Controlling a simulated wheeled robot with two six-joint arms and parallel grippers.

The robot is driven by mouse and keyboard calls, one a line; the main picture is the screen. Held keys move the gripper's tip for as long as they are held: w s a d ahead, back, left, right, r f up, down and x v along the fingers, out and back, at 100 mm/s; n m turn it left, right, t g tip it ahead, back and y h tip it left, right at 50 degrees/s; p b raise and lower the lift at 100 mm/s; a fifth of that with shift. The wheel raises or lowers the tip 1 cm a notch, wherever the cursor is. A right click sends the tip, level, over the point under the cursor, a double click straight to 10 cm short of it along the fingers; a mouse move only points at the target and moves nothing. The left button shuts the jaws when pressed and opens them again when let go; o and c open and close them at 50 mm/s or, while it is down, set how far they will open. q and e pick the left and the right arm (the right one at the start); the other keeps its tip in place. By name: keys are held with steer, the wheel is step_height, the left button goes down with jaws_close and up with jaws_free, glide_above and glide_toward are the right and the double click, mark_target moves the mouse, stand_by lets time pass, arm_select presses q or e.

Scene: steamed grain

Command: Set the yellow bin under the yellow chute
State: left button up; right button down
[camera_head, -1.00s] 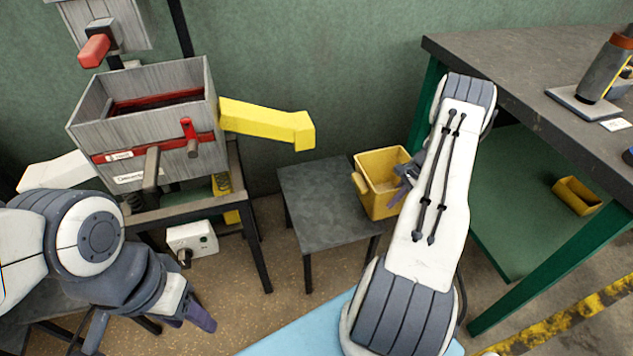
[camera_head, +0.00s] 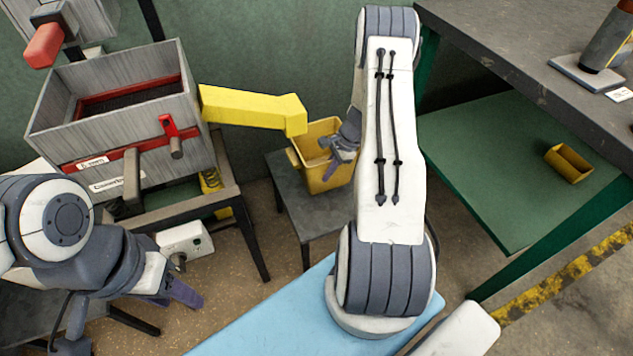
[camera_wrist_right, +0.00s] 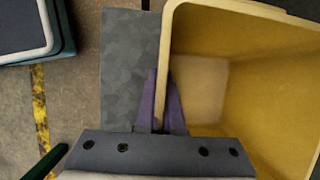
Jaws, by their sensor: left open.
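The yellow bin (camera_head: 318,176) is over the grey stool (camera_head: 285,180), with its back left rim close to the mouth of the yellow chute (camera_head: 250,108). The chute end overlaps the bin's rim in the head view, and I cannot tell whether the bin touches the stool. My right gripper (camera_head: 334,146) is shut on the bin's right wall. In the right wrist view its fingers (camera_wrist_right: 160,78) pinch the wall of the bin (camera_wrist_right: 250,85), whose inside looks empty. My left gripper (camera_head: 180,298) is open and empty, low at the left.
A grey hopper box (camera_head: 120,95) with red trim stands on a frame at the left and carries the chute. A dark table (camera_head: 500,40) with a green lower shelf (camera_head: 470,150) is at the right, with a small yellow scoop-like container (camera_head: 568,163) on the shelf. A pale blue surface (camera_head: 270,320) lies in front.

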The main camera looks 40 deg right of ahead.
steer(key=a, duration=0.1)
steer(key=w+a, duration=0.1)
steer(key=a, duration=0.1)
steer(key=shift+w, duration=0.15)
steer(key=shift+f+b, duration=0.6)
steer(key=shift+f, duration=1.15)
steer(key=shift+f, duration=0.2)
steer(key=c, duration=1.1)
jaws_free()
steer(key=shift+r, duration=0.1)
steer(key=shift+o, duration=0.2)
steer(key=shift+r, duration=0.1)
steer(key=shift+d+r, duration=0.1)
steer(key=shift+r, duration=0.2)
steer(key=p+v, duration=0.3)
steer(key=v, duration=0.8)
steer(key=shift+d+r, duration=0.1)
steer(key=shift+r, duration=0.1)
